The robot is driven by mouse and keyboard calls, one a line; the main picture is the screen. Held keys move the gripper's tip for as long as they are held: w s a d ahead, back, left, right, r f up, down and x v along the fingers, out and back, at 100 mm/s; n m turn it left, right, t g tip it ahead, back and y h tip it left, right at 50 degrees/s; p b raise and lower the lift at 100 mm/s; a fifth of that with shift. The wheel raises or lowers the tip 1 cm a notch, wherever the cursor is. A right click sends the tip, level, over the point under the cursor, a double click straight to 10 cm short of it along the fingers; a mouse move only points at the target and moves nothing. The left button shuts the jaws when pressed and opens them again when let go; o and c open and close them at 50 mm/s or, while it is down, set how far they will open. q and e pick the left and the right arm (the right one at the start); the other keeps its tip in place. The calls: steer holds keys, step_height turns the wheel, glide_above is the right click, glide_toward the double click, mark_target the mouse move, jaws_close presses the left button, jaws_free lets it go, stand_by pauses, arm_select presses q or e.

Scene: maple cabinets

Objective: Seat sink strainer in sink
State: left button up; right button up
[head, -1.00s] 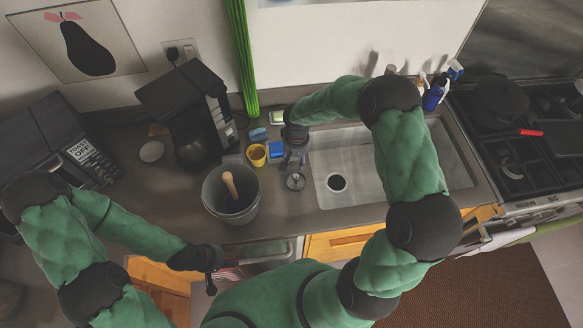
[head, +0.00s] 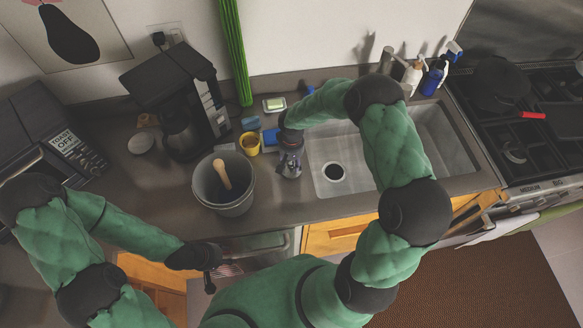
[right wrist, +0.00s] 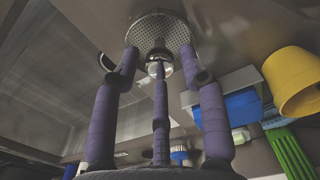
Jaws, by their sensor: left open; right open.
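The sink strainer (right wrist: 157,30), a perforated metal disc with a small knob, lies on the counter left of the sink basin (head: 432,140). In the head view the strainer is hidden under my right gripper (head: 290,168). In the right wrist view my right gripper (right wrist: 159,62) is open, its purple fingers spread around the knob; contact cannot be told. The dark round drain (head: 334,172) shows in the basin floor, to the right of the gripper. My left gripper (head: 210,278) is open and empty, low in front of the counter.
A grey bucket (head: 207,190) with a wooden-handled tool stands left of my right gripper. A yellow cup (head: 249,144), a blue sponge (head: 270,136) and a soap dish (head: 274,104) are close behind. Bottles (head: 432,78) stand behind the basin.

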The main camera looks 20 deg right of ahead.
mark_target(292, 164)
steer(key=shift+f, duration=0.15)
jaws_close()
step_height(292, 164, up, 7)
steer(key=p, duration=0.3)
steer(key=shift+p, duration=0.3)
